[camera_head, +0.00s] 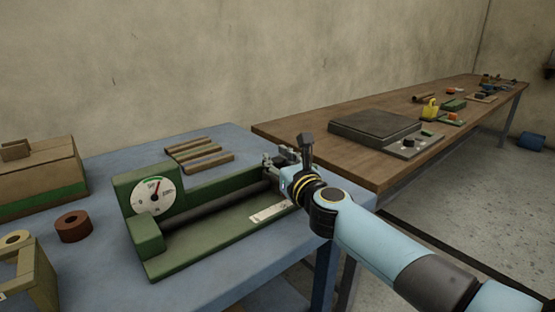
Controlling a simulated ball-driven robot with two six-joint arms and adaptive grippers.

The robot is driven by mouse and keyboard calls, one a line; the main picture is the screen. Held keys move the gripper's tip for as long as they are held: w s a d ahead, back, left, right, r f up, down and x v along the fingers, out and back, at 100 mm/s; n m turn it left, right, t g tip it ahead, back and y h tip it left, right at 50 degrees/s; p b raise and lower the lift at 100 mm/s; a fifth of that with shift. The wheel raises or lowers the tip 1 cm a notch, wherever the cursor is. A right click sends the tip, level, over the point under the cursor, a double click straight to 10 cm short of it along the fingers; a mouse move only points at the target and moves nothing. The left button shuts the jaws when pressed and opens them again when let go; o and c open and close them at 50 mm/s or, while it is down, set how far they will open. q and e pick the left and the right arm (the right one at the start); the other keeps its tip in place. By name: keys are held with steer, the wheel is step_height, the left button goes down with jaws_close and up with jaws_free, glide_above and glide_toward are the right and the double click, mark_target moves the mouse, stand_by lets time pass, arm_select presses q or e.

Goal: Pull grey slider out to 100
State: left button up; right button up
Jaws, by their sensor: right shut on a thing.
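A green device (220,235) with a long bed lies on the blue table. A round white dial (155,196) with a red needle faces me at its left end; the needle points up, slightly right, near a green arc. A dark rod (205,212) runs along the bed to the right. My right gripper (282,160) is at the bed's far right end, shut on a grey part there, which I take to be the grey slider. The arm and gripper hide most of it. A pale label (268,213) lies on the bed's front, its marks too small to read. My left gripper is out of view.
The blue table (240,285) also holds several wooden strips (200,152), a brown ring (73,227), a wooden box (40,180) and a wooden frame (35,280). A brown workbench (350,160) with a grey plate (375,128) stands behind at the right.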

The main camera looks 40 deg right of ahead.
steer(key=shift+d, duration=0.1)
jaws_close()
steer(key=shift+f, duration=0.1)
steer(key=shift+w+f, duration=0.1)
steer(key=shift+w, duration=0.05)
